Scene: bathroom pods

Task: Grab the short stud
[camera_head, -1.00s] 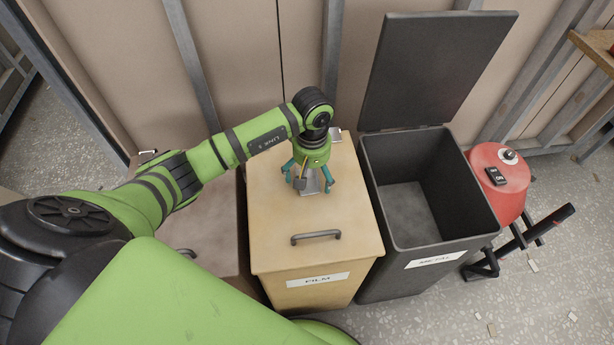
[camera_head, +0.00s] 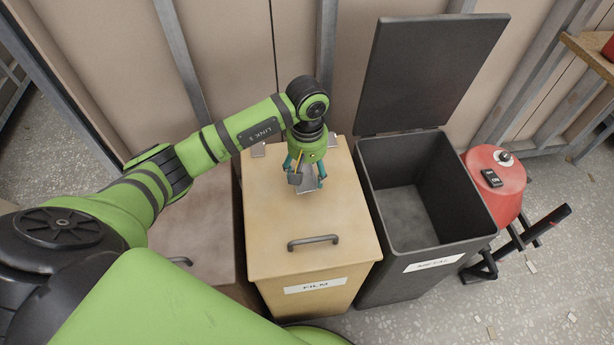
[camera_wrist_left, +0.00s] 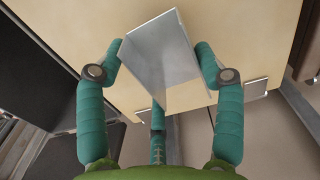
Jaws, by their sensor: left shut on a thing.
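The short stud (camera_wrist_left: 162,60) is a short piece of grey metal channel. In the left wrist view it sits between the fingers of my left gripper (camera_wrist_left: 160,62), which is shut on it. In the head view my left gripper (camera_head: 306,180) is over the tan lid of the FILM bin (camera_head: 265,225), and part of the stud (camera_head: 308,186) shows below the fingers. I cannot tell whether the stud still touches the lid. My right gripper is not in view.
The open dark METAL bin (camera_head: 463,242) stands right of the FILM bin, its lid (camera_head: 425,70) raised. A brownish bin (camera_head: 205,225) is at left. A red machine (camera_head: 495,185) stands at right. A studded wall (camera_head: 230,60) closes the back.

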